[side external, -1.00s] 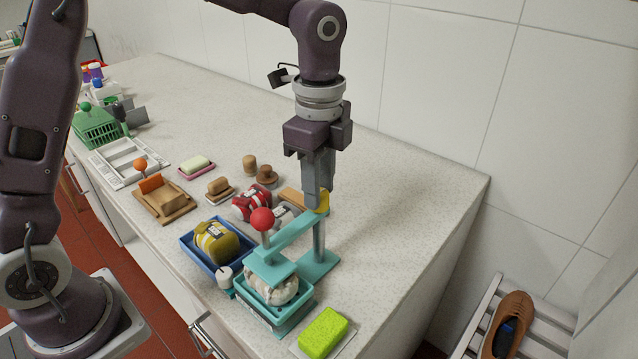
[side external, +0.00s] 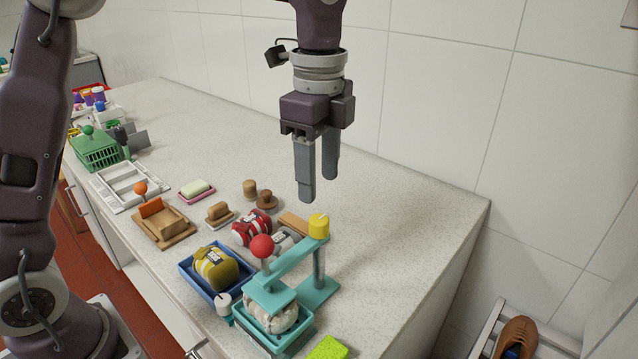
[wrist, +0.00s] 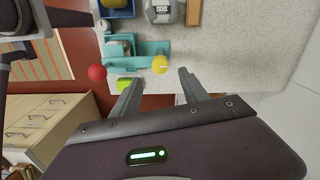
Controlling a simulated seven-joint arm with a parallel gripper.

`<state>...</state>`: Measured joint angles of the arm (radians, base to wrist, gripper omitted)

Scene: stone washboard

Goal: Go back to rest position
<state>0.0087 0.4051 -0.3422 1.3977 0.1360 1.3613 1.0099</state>
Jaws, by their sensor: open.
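My gripper (side external: 318,185) is open and empty. It hangs in the air above the counter, over the back of the teal press stand, with its fingers pointing down. In the wrist view my gripper (wrist: 158,92) shows its two fingers spread apart with nothing between them. The teal stand (side external: 287,262) has a red ball knob (side external: 262,247) and a yellow cylinder (side external: 318,226) on top of its post. The yellow cylinder also shows in the wrist view (wrist: 160,65), beyond the fingertips.
A blue tray (side external: 190,264) holds a yellow bundle (side external: 216,268). A red bundle (side external: 252,228), brown wooden pieces (side external: 219,212), a white rack (side external: 124,183) and a green basket (side external: 97,151) stand farther left. A lime sponge (side external: 327,349) lies at the front. The counter's back right is clear.

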